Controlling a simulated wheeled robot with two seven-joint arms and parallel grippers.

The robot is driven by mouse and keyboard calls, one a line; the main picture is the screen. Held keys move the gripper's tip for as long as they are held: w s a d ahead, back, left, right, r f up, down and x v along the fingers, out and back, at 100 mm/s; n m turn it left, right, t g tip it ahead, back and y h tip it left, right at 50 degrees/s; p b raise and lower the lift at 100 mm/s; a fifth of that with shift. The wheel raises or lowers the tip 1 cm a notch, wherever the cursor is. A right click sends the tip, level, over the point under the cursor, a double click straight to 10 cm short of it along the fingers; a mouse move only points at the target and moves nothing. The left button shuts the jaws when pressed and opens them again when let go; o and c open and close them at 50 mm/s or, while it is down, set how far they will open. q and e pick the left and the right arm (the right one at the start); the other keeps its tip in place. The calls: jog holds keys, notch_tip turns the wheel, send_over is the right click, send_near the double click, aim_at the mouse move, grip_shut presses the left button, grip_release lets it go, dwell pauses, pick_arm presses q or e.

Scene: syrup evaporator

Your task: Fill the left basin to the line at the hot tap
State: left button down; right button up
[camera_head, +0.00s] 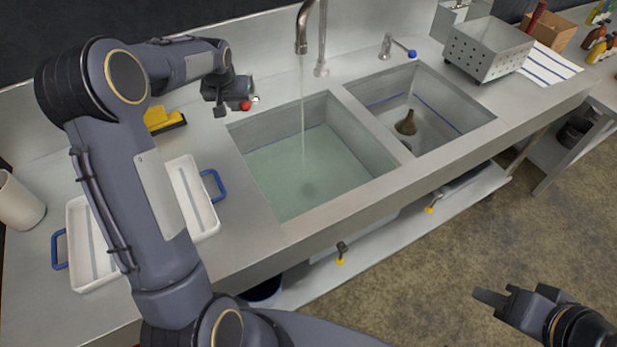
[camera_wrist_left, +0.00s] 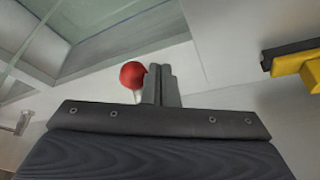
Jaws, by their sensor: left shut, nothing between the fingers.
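The left basin (camera_head: 312,160) holds pale green water, and a thin stream falls into it from the curved spout (camera_head: 302,40). The red knob (camera_head: 245,105) of the hot tap is at the basin's back left corner. My left gripper (camera_head: 222,108) is shut and empty beside this knob. In the left wrist view, the red knob (camera_wrist_left: 132,74) is just left of the shut fingertips (camera_wrist_left: 160,84); I cannot tell if they touch. My right gripper (camera_head: 490,298) is low at the right, away from the sink.
The right basin (camera_head: 450,85) has a blue line and a dark brownish object inside. A blue-tipped tap (camera_head: 411,53) stands behind it. A white tray (camera_head: 205,210) with blue handles and a yellow-and-black brush (camera_head: 160,118) are left of the sink. A perforated metal box (camera_head: 485,48) stands at right.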

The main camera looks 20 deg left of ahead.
pick_arm(q)
jog(key=shift+w+d, duration=0.25)
jog(key=shift+d, duration=0.6)
jog(key=shift+w+d, duration=0.25)
jog(key=shift+d, duration=0.55)
jog(key=w+d, duration=0.1)
jog(key=d, duration=0.1)
notch_tip(320, 180, up, 9)
jog(key=p, duration=0.6)
send_over(247, 104)
jog(key=shift+s+d, duration=0.15)
jog(key=shift+s, duration=0.2)
